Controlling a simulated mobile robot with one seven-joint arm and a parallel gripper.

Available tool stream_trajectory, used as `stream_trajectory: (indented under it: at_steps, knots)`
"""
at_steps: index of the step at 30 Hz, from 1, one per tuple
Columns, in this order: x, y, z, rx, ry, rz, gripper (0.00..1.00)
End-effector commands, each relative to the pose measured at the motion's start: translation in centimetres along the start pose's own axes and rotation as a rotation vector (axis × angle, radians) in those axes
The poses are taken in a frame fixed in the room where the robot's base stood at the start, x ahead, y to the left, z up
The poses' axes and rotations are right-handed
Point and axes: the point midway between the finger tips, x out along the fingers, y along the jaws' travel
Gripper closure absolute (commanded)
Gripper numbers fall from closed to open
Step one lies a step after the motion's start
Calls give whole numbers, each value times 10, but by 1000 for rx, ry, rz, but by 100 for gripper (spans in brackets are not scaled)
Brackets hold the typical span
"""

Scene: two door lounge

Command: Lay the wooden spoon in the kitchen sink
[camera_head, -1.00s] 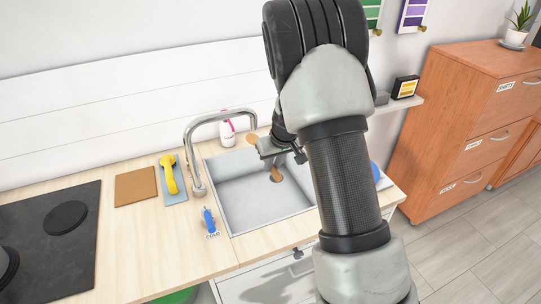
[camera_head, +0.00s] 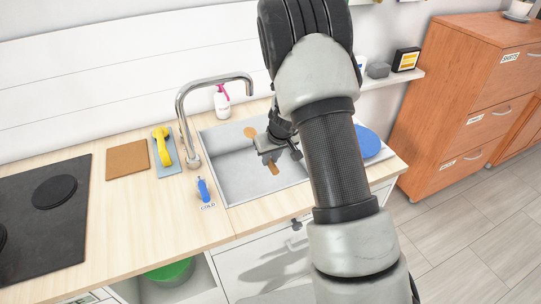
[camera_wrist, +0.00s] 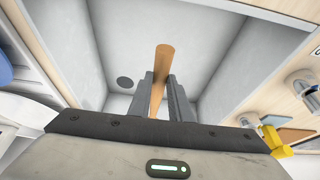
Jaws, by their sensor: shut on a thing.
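The wooden spoon is in my gripper (camera_head: 268,157), which is shut on it. In the head view its round bowl (camera_head: 250,132) sticks out on the upper left of the jaws and its handle end (camera_head: 273,168) shows below them. In the wrist view the brown handle (camera_wrist: 162,62) stands up between the two dark fingers (camera_wrist: 162,90). My gripper and the spoon are over the grey kitchen sink (camera_head: 228,182), within its outline. I cannot tell how high the spoon is above the sink floor. My arm hides the sink's right part.
A tall curved faucet (camera_head: 184,125) stands at the sink's left rim. A blue handle marked cold (camera_head: 203,189) is in front of it. A pink-topped bottle (camera_head: 222,103) stands behind the sink and a blue plate (camera_head: 367,142) lies right of it. The drain (camera_wrist: 125,82) is clear.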

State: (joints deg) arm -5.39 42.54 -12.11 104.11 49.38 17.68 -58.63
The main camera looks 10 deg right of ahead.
Motion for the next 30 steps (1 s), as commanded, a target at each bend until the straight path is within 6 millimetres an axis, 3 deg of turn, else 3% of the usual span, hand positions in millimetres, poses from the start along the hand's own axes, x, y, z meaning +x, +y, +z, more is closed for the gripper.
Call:
stream_trajectory:
  at_steps: [3,30]
  knots:
    - [18,0,8,0,-1,0,100]
    - [115,0,47,0,0,0,100]
